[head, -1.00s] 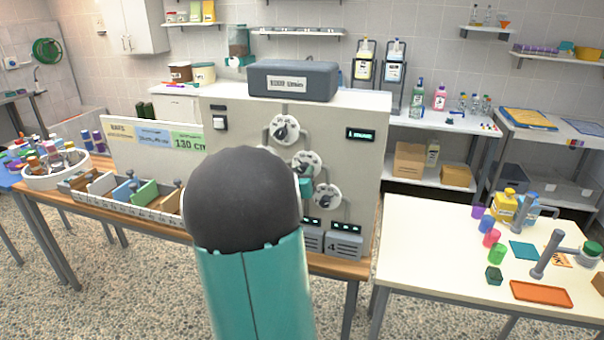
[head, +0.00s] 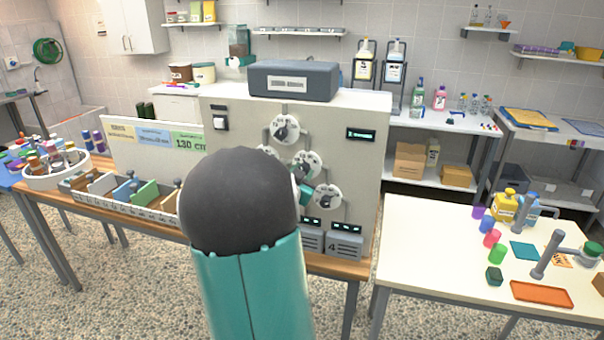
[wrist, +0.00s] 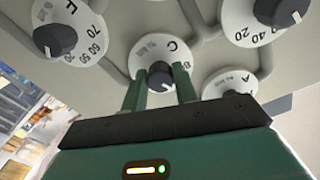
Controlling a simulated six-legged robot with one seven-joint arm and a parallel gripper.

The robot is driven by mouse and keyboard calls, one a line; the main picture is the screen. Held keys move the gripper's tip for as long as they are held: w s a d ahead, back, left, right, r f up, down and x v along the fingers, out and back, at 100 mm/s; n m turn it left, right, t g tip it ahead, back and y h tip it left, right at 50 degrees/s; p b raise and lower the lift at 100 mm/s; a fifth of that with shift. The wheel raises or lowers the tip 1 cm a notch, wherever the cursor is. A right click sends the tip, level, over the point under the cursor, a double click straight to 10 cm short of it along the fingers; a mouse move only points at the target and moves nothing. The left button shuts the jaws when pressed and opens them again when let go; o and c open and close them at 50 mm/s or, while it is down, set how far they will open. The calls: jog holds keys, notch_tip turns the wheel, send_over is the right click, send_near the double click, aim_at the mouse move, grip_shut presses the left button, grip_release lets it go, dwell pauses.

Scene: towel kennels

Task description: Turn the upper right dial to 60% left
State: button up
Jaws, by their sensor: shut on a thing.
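The grey panel (head: 355,160) carries several white round dials with dark knobs. In the head view I see a top dial (head: 284,129), a middle dial (head: 310,160) and a lower right dial (head: 327,198); another is mostly hidden behind my arm. In the wrist view my gripper (wrist: 161,84) is shut on the dark knob (wrist: 160,75) of the dial marked C (wrist: 150,47), one green finger on each side. Its white pointer mark is near the bottom, between the fingers. My gripper hides part of this dial's scale.
Close around the gripper in the wrist view are dial F (wrist: 62,25), dial A (wrist: 228,84) and a dial marked 20 and 40 (wrist: 250,22). Grey pipes (wrist: 195,18) link the dials. A grey box (head: 292,82) sits on the panel; numbered units (head: 345,245) stand below.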

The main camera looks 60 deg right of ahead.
jog(key=shift+m, duration=0.3)
jog(key=o, duration=1)
jog(key=shift+c, duration=0.2)
jog(key=s+a, duration=0.1)
jog(key=a, duration=1.2)
jog(key=shift+s+a+r, duration=0.15)
jog(key=shift+s+a, duration=0.25)
